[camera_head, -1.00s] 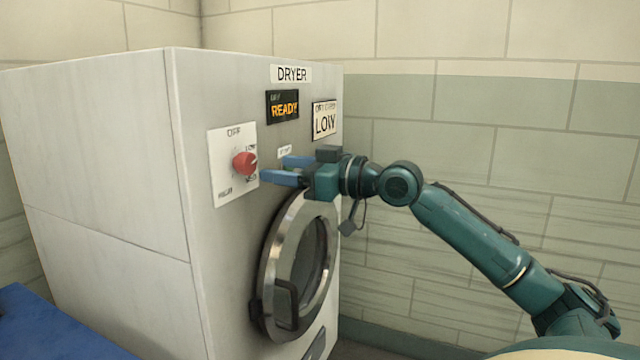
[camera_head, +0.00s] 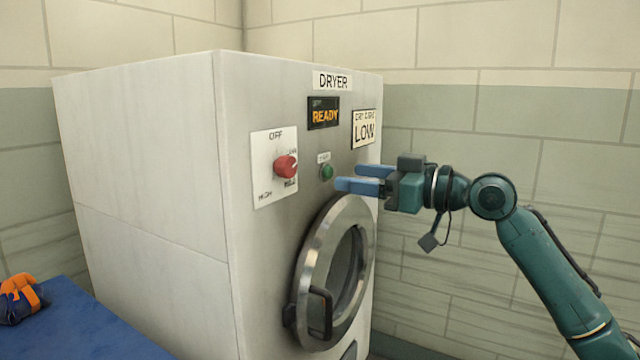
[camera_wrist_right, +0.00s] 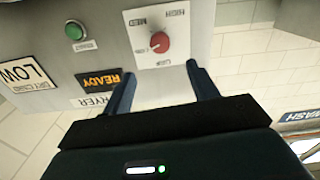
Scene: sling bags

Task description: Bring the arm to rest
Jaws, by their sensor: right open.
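My right gripper (camera_head: 358,179) is open and empty, with two blue fingers. In the head view it is in front of the dryer (camera_head: 140,160), close to the green button (camera_head: 327,172) and above the round door (camera_head: 335,270). I cannot tell the exact gap to the panel. In the right wrist view the two fingers (camera_wrist_right: 165,90) stand apart with nothing between them, and the red knob (camera_wrist_right: 160,42) and green button (camera_wrist_right: 74,31) show beyond them. My left gripper is in neither view.
The dryer's display (camera_head: 324,113) reads READY and a card (camera_head: 364,128) reads LOW. The dark door handle (camera_head: 320,312) sticks out. A blue surface (camera_head: 90,325) with an orange and blue item (camera_head: 20,298) lies at the lower left. A tiled wall (camera_head: 480,110) stands behind.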

